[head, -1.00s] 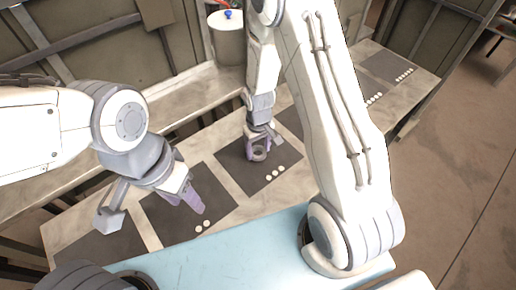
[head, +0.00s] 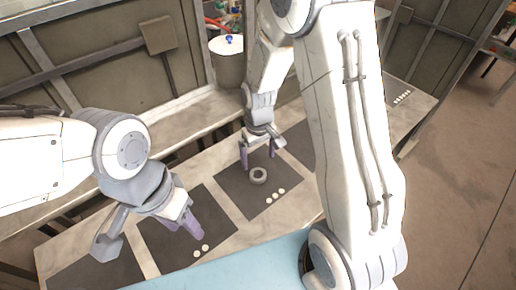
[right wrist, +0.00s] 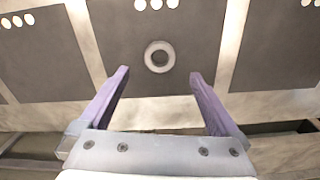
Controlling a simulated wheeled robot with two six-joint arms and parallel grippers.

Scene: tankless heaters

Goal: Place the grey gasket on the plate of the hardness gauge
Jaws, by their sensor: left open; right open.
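The grey gasket (head: 258,175), a thick ring, lies flat on a dark mat (head: 233,190) marked with three white dots. It also shows in the right wrist view (right wrist: 159,57), ahead of the fingers. My right gripper (head: 258,158) is open and empty, just behind and above the gasket, its purple fingers apart and clear of it. My left gripper (head: 184,226) is open and empty over the neighbouring mat with two dots (head: 160,240). I cannot make out the hardness gauge or its plate in either view.
Several dark dotted mats lie along the bench (head: 225,233). A grey bucket (head: 229,68) with a white lid stands behind. My right arm hides part of the bench to the right. A light blue surface (head: 245,262) lies in front.

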